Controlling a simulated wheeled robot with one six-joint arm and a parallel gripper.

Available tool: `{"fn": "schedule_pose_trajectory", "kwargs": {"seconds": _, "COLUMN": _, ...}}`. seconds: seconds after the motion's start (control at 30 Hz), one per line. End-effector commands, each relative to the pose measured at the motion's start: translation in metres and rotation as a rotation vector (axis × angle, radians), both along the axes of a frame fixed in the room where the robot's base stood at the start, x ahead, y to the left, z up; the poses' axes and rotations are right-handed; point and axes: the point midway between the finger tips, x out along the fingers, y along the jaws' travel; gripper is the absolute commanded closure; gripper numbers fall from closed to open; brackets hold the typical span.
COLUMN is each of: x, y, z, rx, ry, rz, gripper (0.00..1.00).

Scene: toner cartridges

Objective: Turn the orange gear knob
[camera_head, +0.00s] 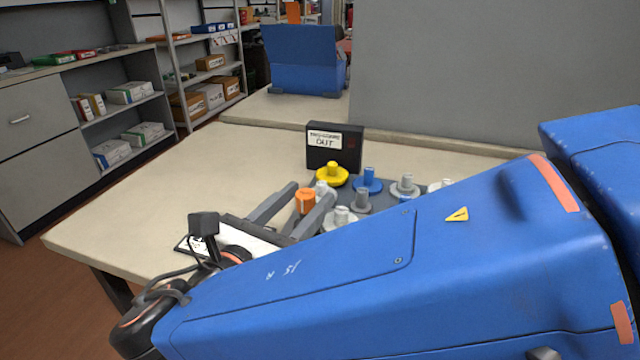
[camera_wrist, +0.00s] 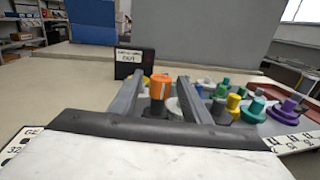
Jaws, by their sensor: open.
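The orange gear knob (camera_head: 305,198) stands on the table in the head view, between the two grey fingers of my gripper (camera_head: 298,203). In the wrist view the orange knob (camera_wrist: 160,86) is an upright cylinder above a dark base, and the gripper's fingers (camera_wrist: 158,92) are on either side of it. The gripper is open. The left finger looks close to the knob, and the right one has a small gap. I cannot tell whether either finger touches it. The lower part of the knob is partly hidden in the head view by the fingers.
A yellow knob (camera_head: 332,174), a blue knob (camera_head: 368,180) and several grey ones crowd the board to the right. A purple knob (camera_wrist: 287,110) is farther right. A black box (camera_head: 335,149) marked OUT stands behind. The table's left part (camera_head: 180,185) is clear.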

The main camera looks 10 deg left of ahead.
Motion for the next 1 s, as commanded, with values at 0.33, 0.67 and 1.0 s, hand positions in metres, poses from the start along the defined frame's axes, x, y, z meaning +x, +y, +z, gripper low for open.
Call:
{"fn": "schedule_pose_trajectory", "kwargs": {"seconds": 0.33, "x": 0.039, "y": -0.012, "z": 0.0, "rx": 0.0, "ry": 0.001, "rz": -0.002, "gripper": 0.57}}
{"fn": "schedule_pose_trajectory", "kwargs": {"seconds": 0.67, "x": 0.045, "y": -0.013, "z": 0.0, "rx": -0.001, "ry": 0.0, "rz": 0.0, "gripper": 0.57}}
{"fn": "schedule_pose_trajectory", "kwargs": {"seconds": 1.0, "x": 0.045, "y": -0.013, "z": 0.0, "rx": 0.0, "ry": 0.0, "rz": 0.0, "gripper": 0.98}}
